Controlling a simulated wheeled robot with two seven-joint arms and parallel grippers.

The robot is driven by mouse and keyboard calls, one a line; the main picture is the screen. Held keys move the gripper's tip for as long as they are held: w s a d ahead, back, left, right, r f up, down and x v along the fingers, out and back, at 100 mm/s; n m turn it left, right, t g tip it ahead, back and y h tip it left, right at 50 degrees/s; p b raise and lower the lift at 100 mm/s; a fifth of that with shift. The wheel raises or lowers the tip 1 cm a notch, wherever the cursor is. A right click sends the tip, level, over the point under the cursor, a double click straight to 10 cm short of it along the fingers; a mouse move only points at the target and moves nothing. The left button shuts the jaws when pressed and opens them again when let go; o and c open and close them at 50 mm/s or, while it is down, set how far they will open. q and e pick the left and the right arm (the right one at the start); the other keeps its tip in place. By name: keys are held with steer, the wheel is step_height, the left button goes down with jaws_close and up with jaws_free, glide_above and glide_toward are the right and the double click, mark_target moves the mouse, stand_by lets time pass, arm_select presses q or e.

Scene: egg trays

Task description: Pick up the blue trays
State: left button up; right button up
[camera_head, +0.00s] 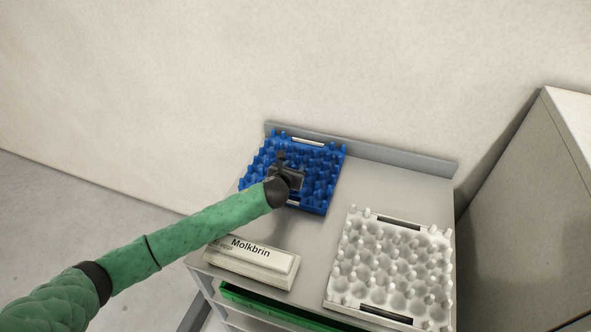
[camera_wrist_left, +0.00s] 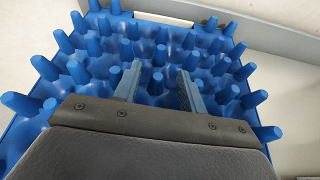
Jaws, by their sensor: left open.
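A blue egg tray (camera_head: 322,166) lies at the back left of the grey table top, near its raised back edge. My left gripper (camera_head: 281,158) is over the tray's left-middle part in the head view. In the left wrist view the blue tray (camera_wrist_left: 75,68) fills most of the picture, with its studs pointing up. The two fingers of my left gripper (camera_wrist_left: 158,82) are apart above the tray, with blue studs showing between and around them. I cannot tell whether the fingertips touch the tray. My right gripper is in neither view.
A white egg tray (camera_head: 390,265) lies at the front right of the table (camera_head: 300,228). A white box labelled "Molkbrin" (camera_head: 250,262) sits at the front left. A green item (camera_head: 270,305) is on the shelf below. A grey cabinet (camera_head: 530,200) stands at the right, a wall behind.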

mark_target(297, 161)
arm_select(q)
steer(key=x, duration=0.1)
steer(key=p+x, duration=0.2)
steer(key=shift+w+r, duration=0.1)
steer(key=shift+r, duration=0.15)
steer(key=shift+w+d+f, duration=0.1)
steer(key=shift+w+f, duration=0.3)
jaws_close()
